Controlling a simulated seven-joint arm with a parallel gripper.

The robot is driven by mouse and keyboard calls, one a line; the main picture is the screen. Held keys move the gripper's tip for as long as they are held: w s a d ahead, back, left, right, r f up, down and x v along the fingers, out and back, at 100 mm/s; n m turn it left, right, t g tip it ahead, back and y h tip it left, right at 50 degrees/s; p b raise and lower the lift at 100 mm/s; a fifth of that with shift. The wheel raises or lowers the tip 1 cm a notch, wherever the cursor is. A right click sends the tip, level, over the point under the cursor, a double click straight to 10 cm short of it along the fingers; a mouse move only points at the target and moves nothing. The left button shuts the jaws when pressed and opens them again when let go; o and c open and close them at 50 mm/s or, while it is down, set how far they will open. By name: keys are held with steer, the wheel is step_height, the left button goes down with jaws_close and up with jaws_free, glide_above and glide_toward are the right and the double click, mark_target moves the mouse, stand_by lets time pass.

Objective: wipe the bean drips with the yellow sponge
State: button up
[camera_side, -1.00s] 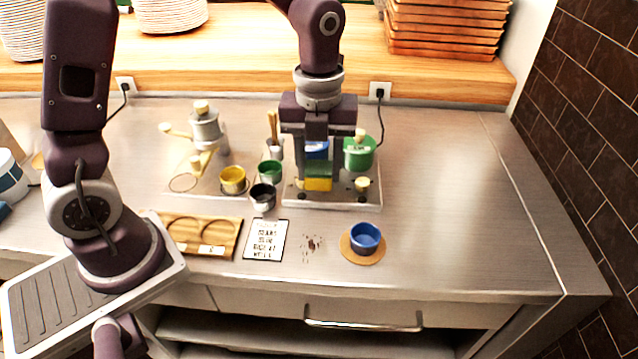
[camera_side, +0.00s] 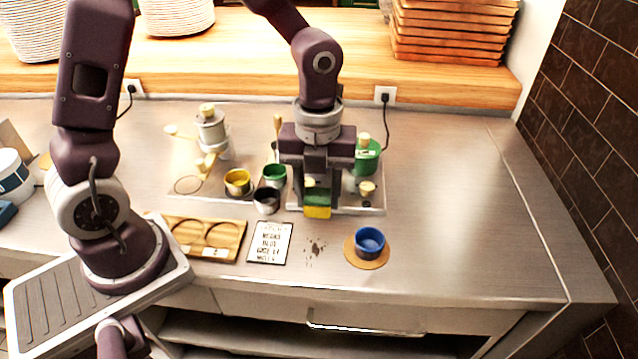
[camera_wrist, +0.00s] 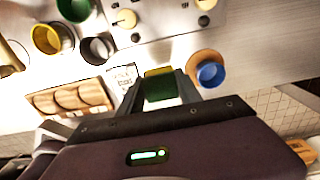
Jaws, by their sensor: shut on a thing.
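My gripper (camera_side: 317,200) is shut on the yellow sponge (camera_side: 317,212), which has a green upper side. It holds the sponge at the front edge of the clear tray, behind the drips; I cannot tell whether it touches anything below. In the wrist view the sponge (camera_wrist: 158,86) sits between the two fingers, green side towards the camera. The bean drips (camera_side: 315,248) are small dark brown spots on the steel counter, between the lettered card and the blue cup. In the wrist view the drips are not visible, probably behind the sponge or gripper.
A blue cup (camera_side: 369,240) stands on a round cork coaster (camera_side: 352,258) right of the drips. A lettered card (camera_side: 269,243) lies left of them, then a wooden tray (camera_side: 232,252). Yellow, green and black cups stand behind. The counter (camera_side: 455,215) at right is clear.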

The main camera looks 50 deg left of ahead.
mark_target(318, 233)
step_height(318, 233, down, 6)
steer(key=shift+f, duration=0.25)
steer(key=shift+s+d, duration=0.2)
steer(key=shift+d, duration=0.05)
steer(key=shift+c, duration=0.7)
steer(key=shift+s+d, duration=0.3)
steer(key=shift+s+d+f, duration=0.2)
steer(key=shift+s+d, duration=0.3)
steer(key=shift+s, duration=0.05)
steer(key=shift+s+d, duration=1.6)
steer(key=shift+w+a, duration=2.6)
steer(key=shift+w, duration=0.05)
steer(key=shift+w+a+r, duration=0.1)
steer(key=shift+r, duration=4)
